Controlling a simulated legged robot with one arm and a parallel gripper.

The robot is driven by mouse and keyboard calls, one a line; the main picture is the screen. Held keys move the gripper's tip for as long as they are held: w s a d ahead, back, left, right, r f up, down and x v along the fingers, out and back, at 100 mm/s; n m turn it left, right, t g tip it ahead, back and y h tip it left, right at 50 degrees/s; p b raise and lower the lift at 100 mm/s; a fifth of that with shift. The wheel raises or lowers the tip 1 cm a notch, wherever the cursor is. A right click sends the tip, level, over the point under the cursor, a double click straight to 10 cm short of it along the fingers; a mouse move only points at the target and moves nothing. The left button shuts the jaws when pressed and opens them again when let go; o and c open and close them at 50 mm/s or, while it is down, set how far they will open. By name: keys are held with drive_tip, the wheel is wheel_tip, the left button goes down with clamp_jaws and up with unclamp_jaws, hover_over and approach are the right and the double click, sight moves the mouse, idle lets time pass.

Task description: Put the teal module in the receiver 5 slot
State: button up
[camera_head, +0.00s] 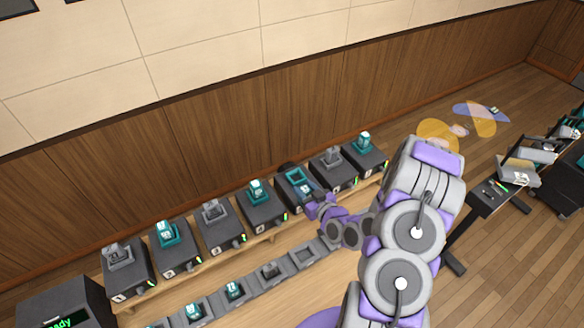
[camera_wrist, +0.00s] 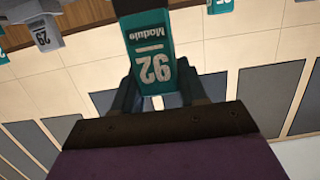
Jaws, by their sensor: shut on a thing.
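A teal module marked 92 (camera_wrist: 152,62) fills the upper middle of the wrist view. My gripper (camera_wrist: 157,98) is shut on it, with one jaw at each side. In the head view my gripper (camera_head: 312,203) is at the front of receiver 5 (camera_head: 304,196), a dark box in the back row. A teal frame shape (camera_head: 295,175) shows at the top of that receiver. I cannot tell there whether the held module is in the slot or above it.
Neighbouring receivers hold teal (camera_head: 255,190) and grey (camera_head: 332,157) modules. A front row of docks holds teal modules (camera_head: 235,290) and has an empty dock (camera_head: 304,256). A display box (camera_head: 65,310) stands at lower left. A wood-panelled wall (camera_head: 230,125) rises behind.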

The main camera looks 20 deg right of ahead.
drive_tip(key=shift+s+a+f, duration=0.1)
drive_tip(key=shift+a+f, duration=0.05)
drive_tip(key=shift+a, duration=0.15)
drive_tip(key=shift+w+f+b, duration=0.3)
drive_tip(key=shift+w+b, duration=0.1)
drive_tip(key=shift+b, duration=0.85)
drive_tip(key=w+d+b, duration=0.1)
drive_tip(key=w+b, duration=0.1)
drive_tip(key=b, duration=0.5)
hover_over(296, 179)
drive_tip(key=shift+f, duration=2.35)
drive_tip(key=shift+s+r, duration=0.1)
drive_tip(key=o, duration=1.1)
